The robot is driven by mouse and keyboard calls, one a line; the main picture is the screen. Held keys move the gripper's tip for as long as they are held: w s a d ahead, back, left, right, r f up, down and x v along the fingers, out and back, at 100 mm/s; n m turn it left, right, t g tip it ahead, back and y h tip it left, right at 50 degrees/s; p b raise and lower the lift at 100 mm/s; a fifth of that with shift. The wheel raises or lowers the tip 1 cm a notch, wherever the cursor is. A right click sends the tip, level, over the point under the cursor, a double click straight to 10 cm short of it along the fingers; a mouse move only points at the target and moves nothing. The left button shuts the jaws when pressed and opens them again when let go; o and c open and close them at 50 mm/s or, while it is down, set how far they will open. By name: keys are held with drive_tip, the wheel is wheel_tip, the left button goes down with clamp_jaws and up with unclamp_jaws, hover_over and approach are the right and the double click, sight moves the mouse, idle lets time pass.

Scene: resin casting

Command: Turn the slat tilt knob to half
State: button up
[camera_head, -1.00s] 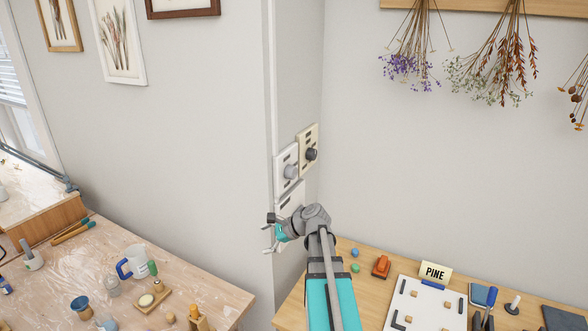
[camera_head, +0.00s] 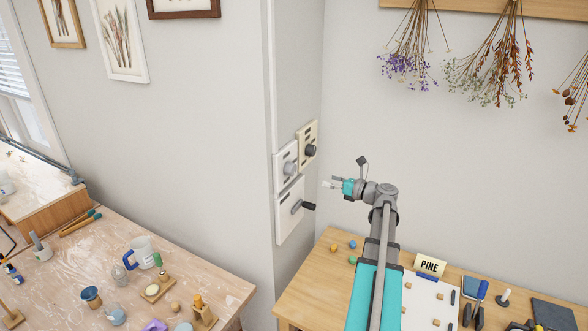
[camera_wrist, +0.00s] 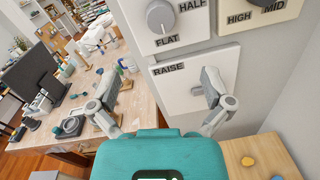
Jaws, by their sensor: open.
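The slat tilt knob (camera_head: 289,168) is a round grey knob on a white wall plate on the side of the wall corner. In the wrist view the grey knob (camera_wrist: 160,17) is at the top, with FLAT below it and HALF to its upper right. A small mark on its lower side appears to face FLAT. My gripper (camera_head: 329,184) is open and empty, to the right of the plates and apart from the knob. In the wrist view the open fingers of my gripper (camera_wrist: 160,82) are spread below the knob, the right one overlapping the RAISE plate.
A cream plate with a dark knob (camera_head: 310,150) sits right of the slat knob; it bears HIGH and MID. Cluttered wooden tables stand at left (camera_head: 200,270) and right (camera_head: 318,275). Air before the plates is free.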

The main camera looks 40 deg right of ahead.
sight(294, 170)
drive_tip(key=shift+w, duration=0.15)
drive_tip(key=x, duration=1.3)
drive_tip(key=shift+w+a+f, duration=0.1)
drive_tip(key=shift+w, duration=0.2)
drive_tip(key=c, duration=1.1)
drive_tip(key=shift+c, duration=0.2)
